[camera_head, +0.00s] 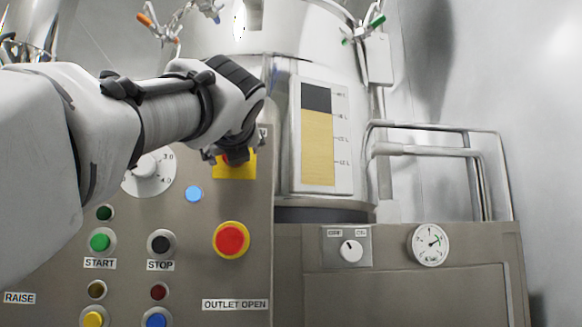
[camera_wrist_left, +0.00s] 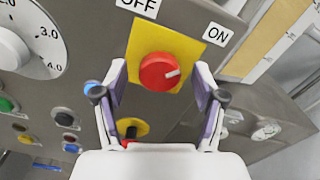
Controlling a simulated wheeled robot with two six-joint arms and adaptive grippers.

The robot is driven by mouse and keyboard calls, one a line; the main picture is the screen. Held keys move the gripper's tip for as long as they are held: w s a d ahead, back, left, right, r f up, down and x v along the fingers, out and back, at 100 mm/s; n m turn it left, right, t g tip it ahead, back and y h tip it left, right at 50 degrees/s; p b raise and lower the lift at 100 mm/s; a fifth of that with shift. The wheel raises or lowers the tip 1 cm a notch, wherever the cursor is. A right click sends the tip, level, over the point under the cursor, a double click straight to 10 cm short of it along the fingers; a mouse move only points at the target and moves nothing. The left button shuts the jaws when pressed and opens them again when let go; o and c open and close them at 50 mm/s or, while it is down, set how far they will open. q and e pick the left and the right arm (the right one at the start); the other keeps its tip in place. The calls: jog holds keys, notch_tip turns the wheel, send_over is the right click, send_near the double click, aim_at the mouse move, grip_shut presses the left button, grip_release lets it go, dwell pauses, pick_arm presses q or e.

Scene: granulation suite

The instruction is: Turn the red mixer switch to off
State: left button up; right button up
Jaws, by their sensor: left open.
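The red mixer switch (camera_wrist_left: 156,70) is a round knob on a yellow plate (camera_wrist_left: 187,48) in the left wrist view. Its white mark points right, on the side of the ON label (camera_wrist_left: 217,38); the OFF label (camera_wrist_left: 140,5) is at the upper left. My left gripper (camera_wrist_left: 159,72) is open, one finger on each side of the knob, with gaps showing; depth to it is unclear. In the head view my left gripper (camera_head: 226,157) is in front of the yellow plate (camera_head: 235,170) and hides most of the switch. My right gripper is not in view.
A white dial (camera_head: 148,173) is left of the switch. A blue lamp (camera_head: 194,194) and a red button on a yellow ring (camera_head: 231,239) are below. Green START (camera_head: 100,242) and black STOP (camera_head: 161,244) buttons are lower left. A level window (camera_head: 318,145) is right.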

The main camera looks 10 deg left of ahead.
pick_arm(q)
jog(key=shift+w+f, duration=0.1)
jog(key=shift+c, duration=0.3)
jog(key=c, duration=1.1)
jog(key=shift+n, duration=0.4)
jog(key=n, duration=1.7)
jog(key=shift+a+f, duration=0.1)
